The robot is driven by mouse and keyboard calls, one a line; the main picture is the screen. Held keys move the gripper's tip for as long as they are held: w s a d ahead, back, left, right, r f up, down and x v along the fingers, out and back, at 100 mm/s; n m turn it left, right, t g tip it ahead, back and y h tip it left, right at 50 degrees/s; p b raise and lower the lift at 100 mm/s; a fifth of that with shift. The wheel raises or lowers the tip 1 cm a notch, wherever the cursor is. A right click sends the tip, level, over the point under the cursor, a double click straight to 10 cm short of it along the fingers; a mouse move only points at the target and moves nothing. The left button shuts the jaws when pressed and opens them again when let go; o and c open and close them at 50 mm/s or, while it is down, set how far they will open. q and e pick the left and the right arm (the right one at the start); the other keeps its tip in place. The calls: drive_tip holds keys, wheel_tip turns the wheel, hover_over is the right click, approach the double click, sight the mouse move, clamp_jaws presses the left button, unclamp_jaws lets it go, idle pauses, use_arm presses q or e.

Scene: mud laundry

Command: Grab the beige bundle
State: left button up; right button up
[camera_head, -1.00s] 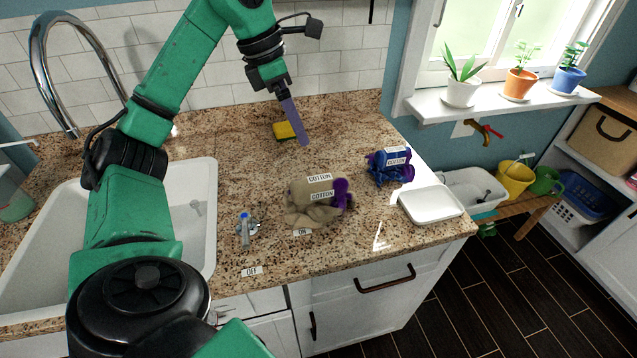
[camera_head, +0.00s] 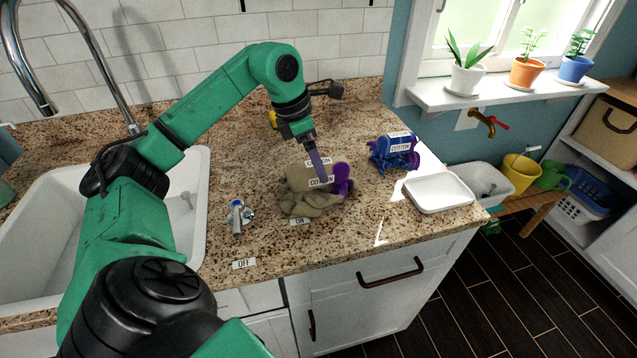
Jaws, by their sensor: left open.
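The beige bundle (camera_head: 300,200) lies on the granite counter in the middle of the head view. It is a lump of tan cloth with white COTTON labels and a purple piece (camera_head: 343,181) at its right side. My left gripper (camera_head: 322,178) points down at the bundle from behind, its purple fingers over the bundle's upper part and hiding some of the labels. It is open; whether the fingers touch the cloth I cannot tell. My right gripper is not in view.
A blue bundle (camera_head: 395,153) labelled COTTON and a white tray (camera_head: 438,192) lie to the right. A yellow object (camera_head: 272,119) sits behind my gripper, partly hidden. The front counter edge is near the bundle.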

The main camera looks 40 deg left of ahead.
use_arm(q)
drive_tip(key=shift+w+f, duration=0.15)
drive_tip(key=shift+f, duration=0.25)
drive_tip(key=shift+f, duration=0.25)
clamp_jaws()
idle(0.4)
